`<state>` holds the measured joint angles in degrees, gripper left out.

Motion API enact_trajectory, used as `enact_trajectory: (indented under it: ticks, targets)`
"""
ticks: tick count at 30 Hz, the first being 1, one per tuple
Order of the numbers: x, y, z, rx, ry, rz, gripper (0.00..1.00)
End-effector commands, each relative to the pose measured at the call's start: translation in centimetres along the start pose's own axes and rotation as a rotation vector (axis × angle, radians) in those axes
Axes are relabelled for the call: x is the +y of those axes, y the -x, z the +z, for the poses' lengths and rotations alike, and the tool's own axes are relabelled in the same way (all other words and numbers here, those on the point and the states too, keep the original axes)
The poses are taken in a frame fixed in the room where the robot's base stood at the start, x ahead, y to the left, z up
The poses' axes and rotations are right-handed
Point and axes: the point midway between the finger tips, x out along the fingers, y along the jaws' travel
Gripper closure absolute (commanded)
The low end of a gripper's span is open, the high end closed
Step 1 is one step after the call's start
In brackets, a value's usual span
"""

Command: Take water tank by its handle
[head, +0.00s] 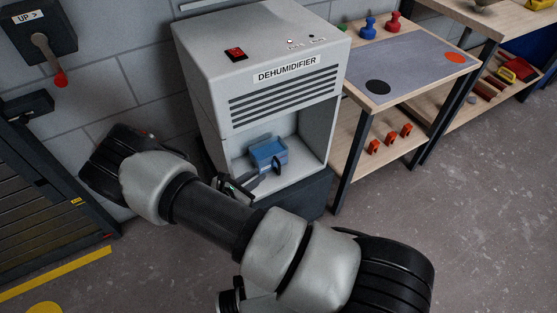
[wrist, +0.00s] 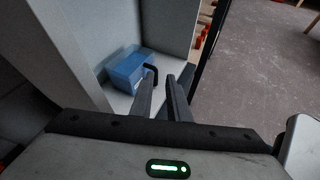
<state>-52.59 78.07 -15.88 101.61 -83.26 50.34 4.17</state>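The water tank (head: 266,152) is a blue box sitting in the open lower bay of the dehumidifier (head: 262,70). It also shows in the wrist view (wrist: 126,70). Its handle (wrist: 152,70) is a dark loop on the tank's near side. My gripper (wrist: 167,78) is open and empty, with a gap between its two dark fingers. The fingers point toward the bay, and the left fingertip overlaps the lower part of the handle in the wrist view. I cannot tell whether it touches. In the head view my gripper (head: 262,180) is at the bay's front opening.
The bay's side walls stand close around the tank. A wooden workbench (head: 440,62) with a grey mat and coloured knobs stands right of the dehumidifier. Orange clips (head: 390,138) sit on its lower shelf. A dark slatted unit (head: 45,190) stands at left. Floor at right is clear.

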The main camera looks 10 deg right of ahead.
Motion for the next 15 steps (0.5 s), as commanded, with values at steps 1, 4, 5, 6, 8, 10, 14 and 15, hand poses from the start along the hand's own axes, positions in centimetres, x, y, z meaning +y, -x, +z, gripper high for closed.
enact_trajectory:
  ticks: [1,4,5,6,8,10,14,15]
  targets:
    - [-0.3,-0.7,-2.6,-0.01,0.066,0.038,0.85]
    - [-0.5,-1.3,-5.1,-0.021,0.148,0.091,0.85]
    - [-0.5,-1.4,-5.5,-0.023,0.164,0.102,0.85]
    - [-0.6,-1.6,-6.0,-0.025,0.18,0.111,0.85]
    - [-0.6,-2.0,-6.3,-0.027,0.192,0.119,0.85]
    - [-0.5,-2.9,-6.4,-0.028,0.194,0.12,0.85]
    - [-0.3,-5.6,-6.4,-0.027,0.192,0.117,0.85]
    - [-0.2,-6.5,-6.4,-0.027,0.191,0.117,0.85]
